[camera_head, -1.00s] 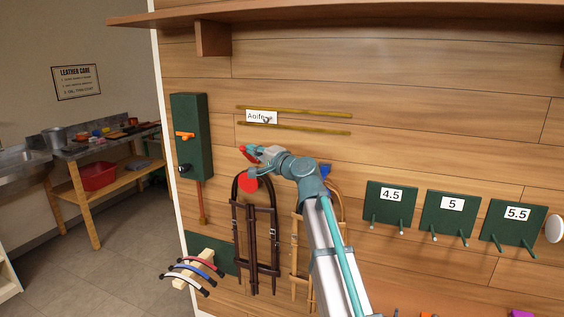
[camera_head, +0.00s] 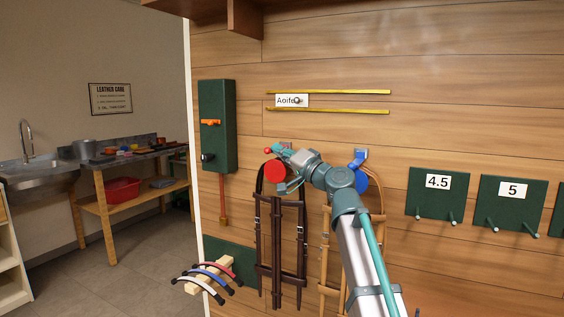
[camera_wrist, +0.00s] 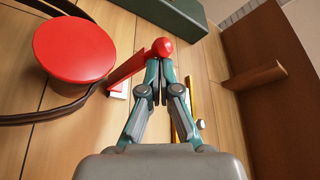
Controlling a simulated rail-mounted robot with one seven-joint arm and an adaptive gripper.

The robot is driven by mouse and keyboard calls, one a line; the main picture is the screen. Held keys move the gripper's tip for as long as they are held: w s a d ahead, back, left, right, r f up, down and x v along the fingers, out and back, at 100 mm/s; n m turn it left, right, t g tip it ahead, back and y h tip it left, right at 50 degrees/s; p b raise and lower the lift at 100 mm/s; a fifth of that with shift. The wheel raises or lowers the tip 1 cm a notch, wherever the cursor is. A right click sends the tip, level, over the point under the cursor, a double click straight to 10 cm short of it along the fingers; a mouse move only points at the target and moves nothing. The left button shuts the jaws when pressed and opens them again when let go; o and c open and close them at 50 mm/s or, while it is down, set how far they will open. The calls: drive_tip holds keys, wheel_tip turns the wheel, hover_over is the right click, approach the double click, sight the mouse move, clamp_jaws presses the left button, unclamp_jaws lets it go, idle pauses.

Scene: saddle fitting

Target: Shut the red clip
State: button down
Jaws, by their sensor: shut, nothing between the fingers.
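The red clip has a round red pad (camera_head: 274,172) on the wooden wall, with the dark brown bridle hanging from it. Its red ball-ended lever (camera_wrist: 127,71) stands out from the wall in the wrist view; the ball also shows in the head view (camera_head: 267,151). My gripper (camera_wrist: 156,68) is shut and empty. Its fingertips are right at the lever's ball, seeming to touch it, though contact is not certain. In the head view my gripper (camera_head: 281,150) is just above and right of the pad. The clip's base is partly hidden.
A blue clip (camera_head: 357,160) holding a tan bridle (camera_head: 325,250) is just right, partly behind my arm. The "Aoife" name card (camera_head: 291,100) sits between two yellow rails above. A green box (camera_head: 216,126) projects at left, and a shelf (camera_head: 215,8) overhangs the top.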

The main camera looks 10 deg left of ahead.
drive_tip(key=shift+s+r, duration=0.1)
drive_tip(key=v, duration=1.2)
